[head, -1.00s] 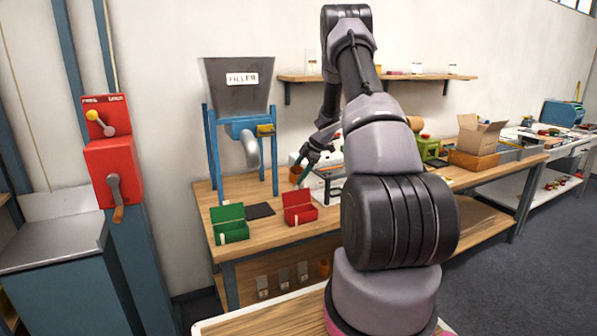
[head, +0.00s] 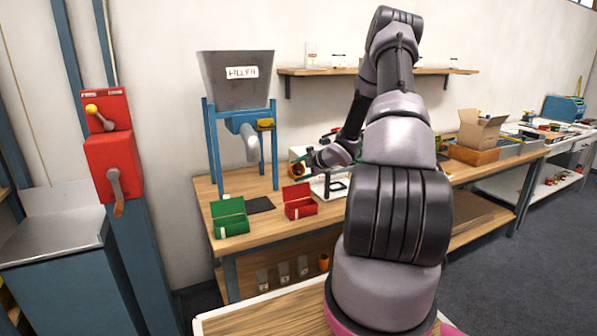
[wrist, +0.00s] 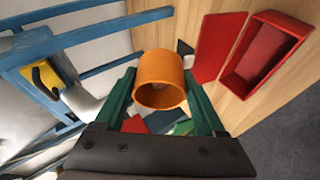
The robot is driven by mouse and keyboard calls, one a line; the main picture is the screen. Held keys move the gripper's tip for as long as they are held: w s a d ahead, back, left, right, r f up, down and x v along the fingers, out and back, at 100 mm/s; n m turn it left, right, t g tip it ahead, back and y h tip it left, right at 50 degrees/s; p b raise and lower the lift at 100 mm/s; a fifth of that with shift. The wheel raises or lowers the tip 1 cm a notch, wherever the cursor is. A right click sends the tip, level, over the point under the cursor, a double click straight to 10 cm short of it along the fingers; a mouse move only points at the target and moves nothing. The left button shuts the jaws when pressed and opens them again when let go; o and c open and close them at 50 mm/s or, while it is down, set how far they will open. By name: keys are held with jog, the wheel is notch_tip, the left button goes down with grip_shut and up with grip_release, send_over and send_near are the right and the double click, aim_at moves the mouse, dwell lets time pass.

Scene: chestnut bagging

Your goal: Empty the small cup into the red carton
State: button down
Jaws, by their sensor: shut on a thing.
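The small orange cup (wrist: 160,72) is between the green fingers of my gripper (wrist: 159,88) in the wrist view, and the gripper is shut on it. In the head view the cup (head: 297,169) is held by my gripper (head: 305,163) above the bench, behind the red carton. It looks tipped over, with its mouth towards the camera. I cannot make out what is inside it. The red carton (head: 300,210) stands on the bench with its lid open. In the wrist view the carton (wrist: 262,55) is to the right of the cup and looks empty.
A green carton (head: 231,227) stands open left of the red one, with a dark mat (head: 260,205) near it. The filler hopper (head: 236,85) on its blue stand is behind left. A white stand-like device (head: 330,186) is right of the red carton.

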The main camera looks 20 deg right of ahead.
jog(key=t, duration=0.1)
jog(key=f+t, duration=0.1)
jog(key=t, duration=0.1)
jog(key=shift+s+d+n, duration=0.1)
jog(key=shift+s+n, duration=0.25)
jog(key=shift+n, duration=0.05)
jog(key=t, duration=0.1)
jog(key=n+t+y, duration=0.1)
jog(key=s+t, duration=0.1)
jog(key=t, duration=0.1)
jog(key=shift+f+n, duration=0.3)
jog(key=shift+f, duration=0.1)
jog(key=shift+s+r+n+t+y, duration=0.2)
jog(key=shift+n+t+y, duration=0.2)
jog(key=shift+t+y, duration=0.15)
jog(key=shift+s+r+n+t+y, duration=0.1)
jog(key=shift+s+n+t+y, duration=0.05)
jog(key=shift+n+t+y, duration=0.4)
jog(key=shift+m, duration=0.25)
